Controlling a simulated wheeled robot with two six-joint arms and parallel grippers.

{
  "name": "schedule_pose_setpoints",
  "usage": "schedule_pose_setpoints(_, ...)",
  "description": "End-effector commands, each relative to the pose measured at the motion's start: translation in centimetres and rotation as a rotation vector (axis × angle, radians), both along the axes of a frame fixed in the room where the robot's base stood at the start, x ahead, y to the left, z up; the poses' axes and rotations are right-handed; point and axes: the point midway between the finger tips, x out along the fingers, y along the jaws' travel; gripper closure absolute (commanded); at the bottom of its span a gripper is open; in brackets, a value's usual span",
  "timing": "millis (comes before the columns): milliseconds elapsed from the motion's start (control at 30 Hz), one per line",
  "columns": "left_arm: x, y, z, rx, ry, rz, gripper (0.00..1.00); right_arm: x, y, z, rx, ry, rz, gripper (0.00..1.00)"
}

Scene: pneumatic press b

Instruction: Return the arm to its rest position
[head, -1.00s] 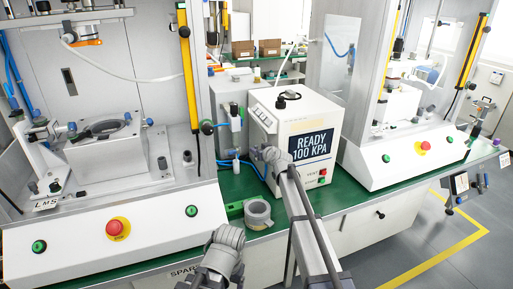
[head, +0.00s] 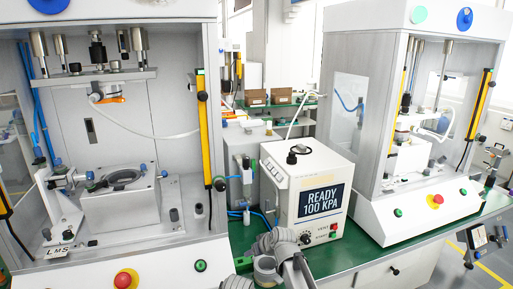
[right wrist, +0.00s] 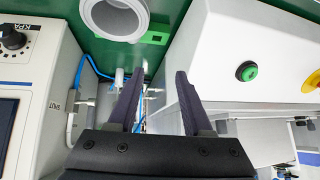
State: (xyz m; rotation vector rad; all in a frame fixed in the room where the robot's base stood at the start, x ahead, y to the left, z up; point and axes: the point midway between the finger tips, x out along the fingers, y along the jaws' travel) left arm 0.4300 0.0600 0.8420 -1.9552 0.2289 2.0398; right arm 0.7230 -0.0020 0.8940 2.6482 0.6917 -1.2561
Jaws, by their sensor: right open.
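My right gripper (right wrist: 156,75) is open and empty in the right wrist view, its two dark fingers apart with nothing between them. It points toward the gap between the white pressure tester (right wrist: 35,65) and a white press base (right wrist: 235,45). My left gripper is not in view.
The left press (head: 100,262) and right press (head: 425,212) flank the tester. Blue tubing (right wrist: 85,68) runs behind the fingers.

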Motion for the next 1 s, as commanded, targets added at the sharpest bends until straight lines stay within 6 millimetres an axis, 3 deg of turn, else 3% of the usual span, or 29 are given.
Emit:
schedule_pose_setpoints(33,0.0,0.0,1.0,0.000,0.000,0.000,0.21,-4.8,0.2,-0.2,-0.040,0.084,0.013,0.50)
schedule_pose_setpoints(200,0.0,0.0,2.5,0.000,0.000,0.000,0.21,-16.4,-1.2,-1.8,-0.201,0.352,-0.010,0.50)
schedule_pose_setpoints(300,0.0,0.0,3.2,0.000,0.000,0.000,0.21,-21.8,-2.7,-1.8,-0.293,0.470,-0.048,0.50)
schedule_pose_setpoints(400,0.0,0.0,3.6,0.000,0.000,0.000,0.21,-25.7,-4.2,-1.6,-0.368,0.555,-0.088,0.50)
schedule_pose_setpoints(500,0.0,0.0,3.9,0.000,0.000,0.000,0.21,-28.1,-5.2,-1.4,-0.420,0.606,-0.120,0.50)
schedule_pose_setpoints(600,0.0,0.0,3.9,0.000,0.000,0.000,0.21,-29.2,-5.8,-1.2,-0.446,0.632,-0.138,0.50)
schedule_pose_setpoints(1000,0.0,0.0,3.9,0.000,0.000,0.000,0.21,-29.4,-5.9,-1.2,-0.453,0.640,-0.145,0.50)
